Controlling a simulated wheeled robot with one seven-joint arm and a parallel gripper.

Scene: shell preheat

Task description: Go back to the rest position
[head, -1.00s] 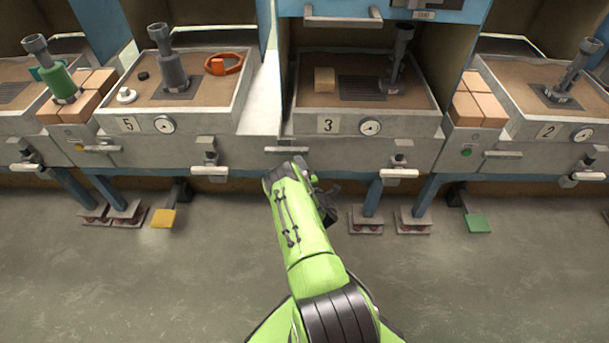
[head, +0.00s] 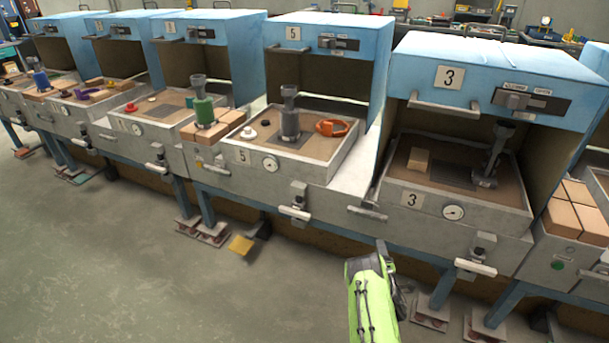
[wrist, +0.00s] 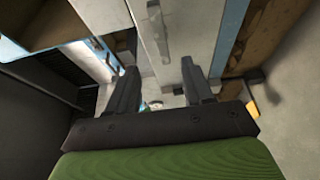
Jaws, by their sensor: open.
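My green arm shows at the lower middle right in the head view, in front of and below station 3. My gripper (wrist: 160,78) shows in the wrist view with two dark fingers spread apart and nothing between them. The fingers point along the grey front of a station. In the head view the gripper is mostly hidden behind my arm. Station 3 (head: 412,199) holds a tan block (head: 418,160) and a dark grey handled tool (head: 492,160). Station 5 (head: 242,157) holds a grey handled tool (head: 290,115) and an orange ring (head: 332,127).
Blue hoods stand open over a row of stations. Handles such as the white-gripped lever (head: 295,212) stick out from the fronts. A yellow pedal (head: 241,245) sits near the floor. Tan blocks (head: 577,212) lie right of station 3. The grey floor (head: 120,270) at lower left is clear.

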